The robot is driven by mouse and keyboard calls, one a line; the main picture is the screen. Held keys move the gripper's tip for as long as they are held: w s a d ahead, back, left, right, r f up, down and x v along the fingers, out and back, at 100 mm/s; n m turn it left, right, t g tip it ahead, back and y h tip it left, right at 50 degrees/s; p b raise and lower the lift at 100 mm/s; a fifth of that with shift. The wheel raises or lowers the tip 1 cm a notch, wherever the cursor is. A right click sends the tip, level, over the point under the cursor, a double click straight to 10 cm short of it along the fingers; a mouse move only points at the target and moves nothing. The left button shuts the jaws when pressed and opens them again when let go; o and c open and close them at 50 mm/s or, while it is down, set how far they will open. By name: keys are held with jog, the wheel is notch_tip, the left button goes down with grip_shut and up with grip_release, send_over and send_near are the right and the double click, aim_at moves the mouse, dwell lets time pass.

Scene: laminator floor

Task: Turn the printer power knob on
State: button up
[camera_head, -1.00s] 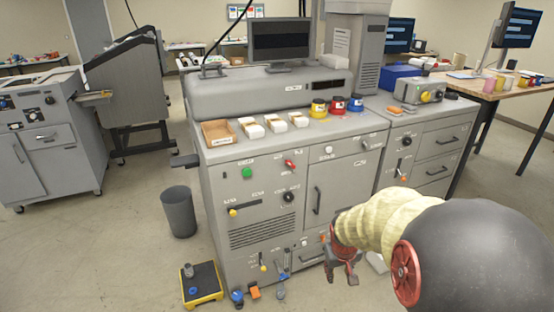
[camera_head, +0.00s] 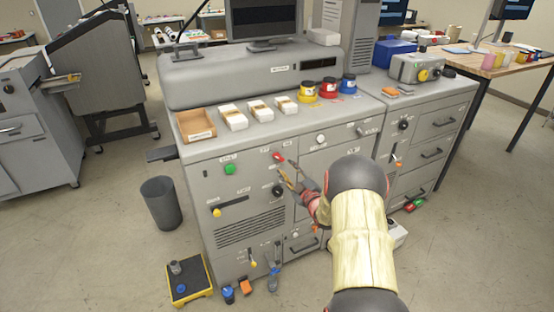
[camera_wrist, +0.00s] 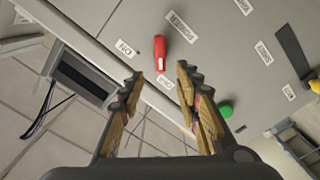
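The red knob (camera_head: 278,156) sits on the upper front face of the grey machine (camera_head: 190,154). In the wrist view the red knob (camera_wrist: 160,52) lies just beyond the fingertips, roughly centred between them. A small "ON" label (camera_wrist: 126,47) is on one side of it. Another label (camera_wrist: 165,82) is by its white-marked end, and a longer label (camera_wrist: 182,27) is on the far side. My gripper (camera_head: 286,173) is open and empty in front of the panel, close below the red knob. Its two fingers spread apart in the wrist view (camera_wrist: 160,76). Neither finger visibly touches the knob.
Boxes and ink pots (camera_head: 329,87) stand on top. A bin (camera_head: 161,203) and a yellow-edged platform (camera_head: 190,284) stand on the floor at left.

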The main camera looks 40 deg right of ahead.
aim_at(278, 158)
jog(key=b+x, duration=0.1)
jog(key=x, duration=0.6)
jog(key=shift+w+d+f+b, duration=0.1)
jog(key=shift+w+d+b, duration=0.05)
jog(key=shift+w+b, duration=0.2)
jog(key=c, duration=0.4)
grip_shut()
